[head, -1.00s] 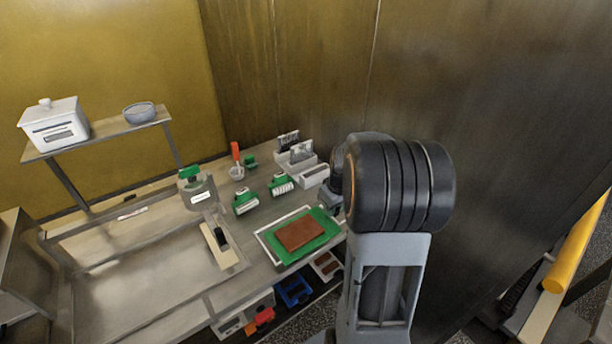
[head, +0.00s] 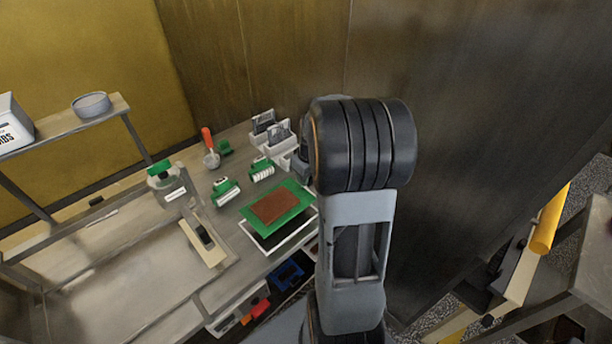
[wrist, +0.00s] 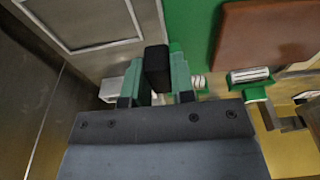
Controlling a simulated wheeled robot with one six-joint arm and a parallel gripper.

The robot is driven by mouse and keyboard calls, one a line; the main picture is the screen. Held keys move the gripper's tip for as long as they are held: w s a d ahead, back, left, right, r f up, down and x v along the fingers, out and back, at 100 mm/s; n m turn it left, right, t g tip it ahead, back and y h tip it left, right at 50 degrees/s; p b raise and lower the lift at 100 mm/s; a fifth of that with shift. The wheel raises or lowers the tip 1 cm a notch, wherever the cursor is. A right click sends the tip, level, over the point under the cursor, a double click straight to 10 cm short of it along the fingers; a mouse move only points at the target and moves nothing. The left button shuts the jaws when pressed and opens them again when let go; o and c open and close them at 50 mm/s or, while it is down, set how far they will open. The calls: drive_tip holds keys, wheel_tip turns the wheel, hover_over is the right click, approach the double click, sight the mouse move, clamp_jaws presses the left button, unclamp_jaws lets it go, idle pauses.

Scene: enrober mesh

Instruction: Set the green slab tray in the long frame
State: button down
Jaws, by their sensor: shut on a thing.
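The green slab tray (head: 294,198) carries a flat brown slab (head: 274,207). It is raised above a white-rimmed frame (head: 291,238) on the bench, whose near part shows below it. The tray also shows at the top of the wrist view (wrist: 205,35), with part of the slab (wrist: 265,38). My gripper (wrist: 158,75) is shut on a black block at the tray's edge. In the head view my arm hides most of the gripper. A long metal frame (head: 105,276) lies on the left of the bench; I cannot tell which frame is the task's long one.
Green-topped items (head: 226,191), a lidded jar (head: 168,183), a red-handled tool (head: 208,142) and white holders (head: 280,138) stand behind the tray. A cream bar with a black grip (head: 204,240) lies to its left. Blue and red bins (head: 286,275) sit below the bench.

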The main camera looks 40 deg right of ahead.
sight(307, 192)
drive_tip(key=shift+f+b, duration=2.25)
drive_tip(key=shift+f, duration=0.6)
drive_tip(key=shift+f+b, duration=0.55)
drive_tip(key=c, duration=0.9)
unclamp_jaws()
drive_tip(key=r, duration=0.4)
drive_tip(key=s+r, duration=0.1)
drive_tip(key=r, duration=0.4)
drive_tip(key=s+r, duration=0.1)
drive_tip(key=r, duration=0.3)
drive_tip(key=shift+d+r, duration=0.2)
drive_tip(key=shift+r, duration=0.1)
